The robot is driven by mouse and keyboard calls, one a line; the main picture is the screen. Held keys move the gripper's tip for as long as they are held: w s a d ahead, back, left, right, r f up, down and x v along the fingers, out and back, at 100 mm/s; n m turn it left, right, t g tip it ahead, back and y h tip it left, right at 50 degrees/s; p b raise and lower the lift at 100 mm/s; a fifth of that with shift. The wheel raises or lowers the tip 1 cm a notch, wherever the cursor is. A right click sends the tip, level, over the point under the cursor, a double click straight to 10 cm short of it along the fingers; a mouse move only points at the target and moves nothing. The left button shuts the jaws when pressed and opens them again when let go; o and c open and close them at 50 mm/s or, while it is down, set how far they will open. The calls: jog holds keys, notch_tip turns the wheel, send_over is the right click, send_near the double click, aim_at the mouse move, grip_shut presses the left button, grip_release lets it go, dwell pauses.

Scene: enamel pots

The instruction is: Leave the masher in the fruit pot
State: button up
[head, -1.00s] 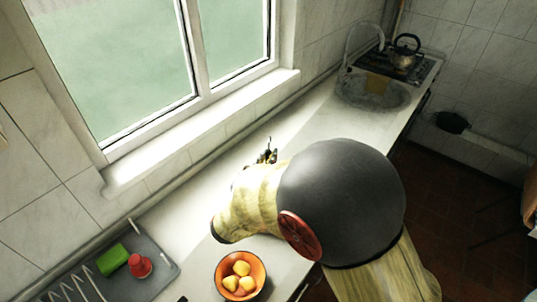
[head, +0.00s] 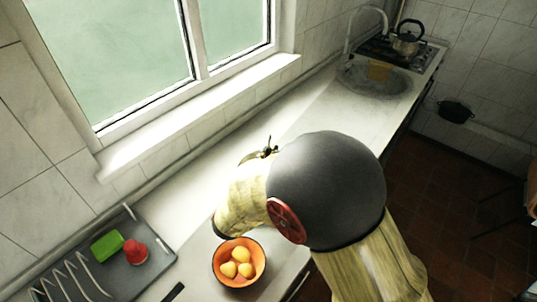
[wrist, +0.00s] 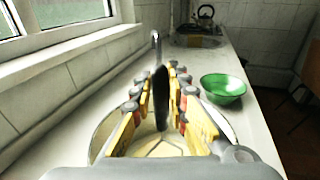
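My gripper (wrist: 159,82) has its yellow fingers apart on both sides of an upright dark handle (wrist: 161,98), probably the masher's. Narrow gaps show between fingers and handle. Below the fingers, a wide pot (wrist: 97,143) with a pale inside shows in the wrist view. The handle stands over or in it; the masher's lower end is not clear. In the head view, my arm hides most of the pot, and a dark tip (head: 268,146) sticks up beyond my wrist. Any fruit picture on the pot cannot be made out.
An orange bowl (head: 219,269) of yellow fruit stands near my arm. A drying rack (head: 150,270) holds a green block (head: 107,246) and a red item (head: 135,252). A green bowl (wrist: 222,89) stands right of the pot. Sink and kettle (head: 407,38) are farther along; the counter between looks clear.

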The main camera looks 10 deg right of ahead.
jog(key=o, duration=0.4)
jog(key=f+v, duration=0.1)
jog(key=v, duration=1.1)
jog(key=shift+r, duration=0.45)
